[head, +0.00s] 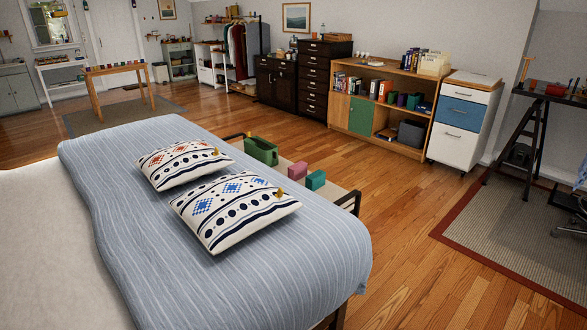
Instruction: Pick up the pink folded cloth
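A small pink block-shaped thing (297,170), which may be the pink folded cloth, sits on a low bench (340,189) beyond the bed. A similar teal thing (315,180) is just to its right and nearer. At this size I cannot tell whether they are cloth. Neither of my grippers is in the head view.
A bed with a blue striped cover (300,250) and two patterned pillows (235,210) fills the near left, in front of the bench. A green container (261,150) stands on the bench's left part. Wooden floor (400,200) is clear between the bench and the shelf unit (391,73).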

